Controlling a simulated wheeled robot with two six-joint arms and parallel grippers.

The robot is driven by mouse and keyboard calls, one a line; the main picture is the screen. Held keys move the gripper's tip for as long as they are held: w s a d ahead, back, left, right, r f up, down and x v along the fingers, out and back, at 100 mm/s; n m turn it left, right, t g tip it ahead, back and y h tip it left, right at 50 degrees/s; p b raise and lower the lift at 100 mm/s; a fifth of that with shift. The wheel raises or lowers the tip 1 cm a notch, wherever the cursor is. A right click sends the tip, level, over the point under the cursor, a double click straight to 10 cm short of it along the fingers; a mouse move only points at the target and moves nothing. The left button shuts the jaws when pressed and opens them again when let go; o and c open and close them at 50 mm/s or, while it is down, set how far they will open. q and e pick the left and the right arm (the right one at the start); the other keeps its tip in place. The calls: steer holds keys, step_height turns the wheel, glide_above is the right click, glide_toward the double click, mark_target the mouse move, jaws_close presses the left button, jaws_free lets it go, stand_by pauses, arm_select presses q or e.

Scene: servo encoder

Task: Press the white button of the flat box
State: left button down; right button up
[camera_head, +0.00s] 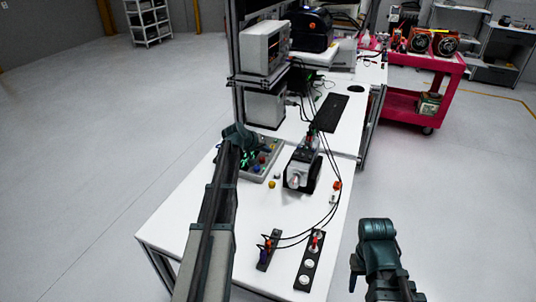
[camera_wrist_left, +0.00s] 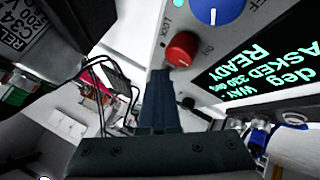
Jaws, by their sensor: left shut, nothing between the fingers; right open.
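The flat box (camera_head: 274,166) is grey, with coloured knobs and a green-lit display. It lies on the white table behind my left arm, which hides part of it. My left gripper (camera_head: 240,135) is over the box's far left part. In the left wrist view the box (camera_wrist_left: 208,52) fills the upper right, with a blue knob (camera_wrist_left: 216,8), a red knob (camera_wrist_left: 182,48) and a display (camera_wrist_left: 255,80) reading READY. The shut, empty left fingers (camera_wrist_left: 160,95) end close to the red knob; contact cannot be told. I cannot make out the white button. My right gripper (camera_head: 376,232) is open, right of the table.
A black and silver motor unit (camera_head: 300,172) stands right of the box, with cables running to two dark strips (camera_head: 309,262) near the table's front. A metal post and shelf with instruments (camera_head: 264,47) rise behind the box. The table's front left is clear.

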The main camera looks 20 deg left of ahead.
arm_select(q)
steer(key=shift+r, duration=0.1)
steer(key=shift+r+p, duration=0.75)
steer(key=shift+p, duration=0.1)
step_height(320, 180, up, 5)
steer(key=p, duration=0.5)
steer(key=shift+f, duration=0.1)
stand_by(0.6)
